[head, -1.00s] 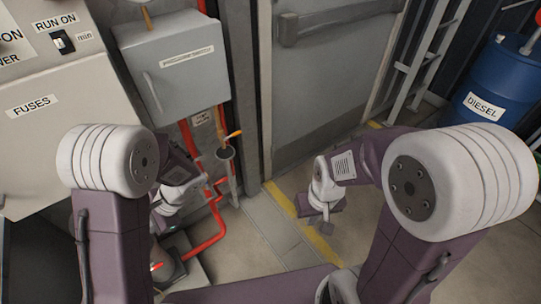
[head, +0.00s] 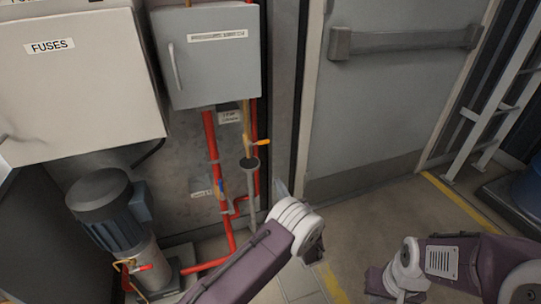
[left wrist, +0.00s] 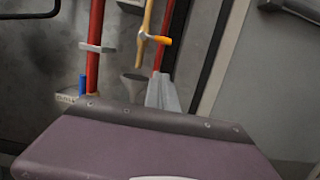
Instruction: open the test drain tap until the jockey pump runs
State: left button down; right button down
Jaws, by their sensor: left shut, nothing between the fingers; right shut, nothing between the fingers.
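The tap with an orange lever (head: 262,142) sits on a thin brass pipe, above a grey funnel (head: 250,163) on a drain pipe. In the left wrist view the orange lever (left wrist: 158,40) points right, just above the fingers. My left gripper (head: 281,188) is shut and empty, pointing up below and right of the tap, apart from it; its shut grey fingers also show in the left wrist view (left wrist: 163,95). My right gripper (head: 376,282) is low over the floor, shut, its fingertips unclear. A dark motor pump (head: 105,205) stands at lower left; whether it runs cannot be told.
A grey pressure switch box (head: 212,60) hangs above the pipes. Red pipes (head: 211,150) run down left of the funnel. The fuse panel (head: 75,95) juts out at left. A grey door (head: 385,95) with a push bar is at right, with clear floor before it.

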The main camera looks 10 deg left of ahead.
aim_at(259, 142)
pick_arm(q)
jog(key=shift+a, duration=0.1)
jog(key=r+b+x, duration=0.3)
jog(key=b+x, duration=0.1)
jog(key=x, duration=0.8)
